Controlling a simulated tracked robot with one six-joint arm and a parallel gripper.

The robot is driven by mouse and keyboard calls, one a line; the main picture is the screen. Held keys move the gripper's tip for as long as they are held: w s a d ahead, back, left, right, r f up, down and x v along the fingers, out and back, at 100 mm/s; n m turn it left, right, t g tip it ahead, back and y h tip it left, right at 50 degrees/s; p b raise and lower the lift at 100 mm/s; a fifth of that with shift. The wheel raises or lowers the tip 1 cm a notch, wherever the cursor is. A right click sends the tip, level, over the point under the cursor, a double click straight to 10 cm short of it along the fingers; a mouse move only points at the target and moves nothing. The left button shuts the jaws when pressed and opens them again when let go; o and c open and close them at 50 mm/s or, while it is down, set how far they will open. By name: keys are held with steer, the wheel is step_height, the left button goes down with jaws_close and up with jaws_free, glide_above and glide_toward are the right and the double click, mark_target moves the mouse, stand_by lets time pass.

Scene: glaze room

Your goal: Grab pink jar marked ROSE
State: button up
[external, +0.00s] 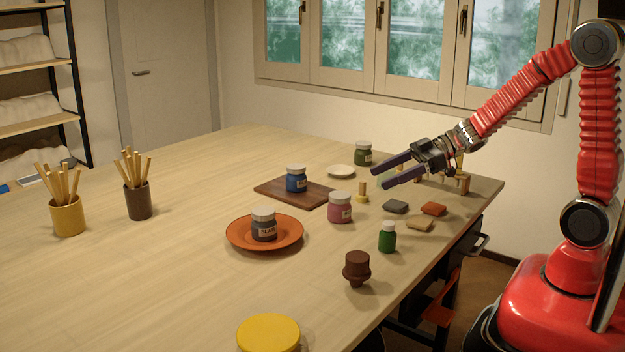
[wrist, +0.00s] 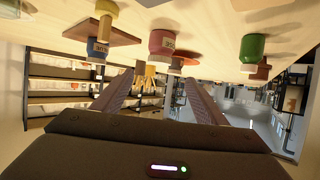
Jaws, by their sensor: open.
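The pink jar (external: 340,208) with a pale lid and a label stands upright on the table, right of the orange plate. I cannot read its label clearly. In the wrist view, which looks upside down, the pink jar (wrist: 162,43) hangs at top centre. My gripper (external: 380,176) is open and empty, above the table, up and to the right of the pink jar and apart from it. Its two fingers also show in the wrist view (wrist: 160,88), spread apart below the jar in the picture.
A blue jar (external: 296,180) stands on a brown board (external: 268,188). A dark jar (external: 264,226) sits on the orange plate (external: 237,236). A small yellow piece (external: 362,193) stands near the pink jar. A green bottle (external: 387,238) and brown knob-shaped piece (external: 356,267) are nearer the front.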

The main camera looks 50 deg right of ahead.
mark_target(341, 194)
steer(key=shift+x, duration=4.35)
steer(key=shift+x, duration=2.6)
steer(key=c, duration=1.3)
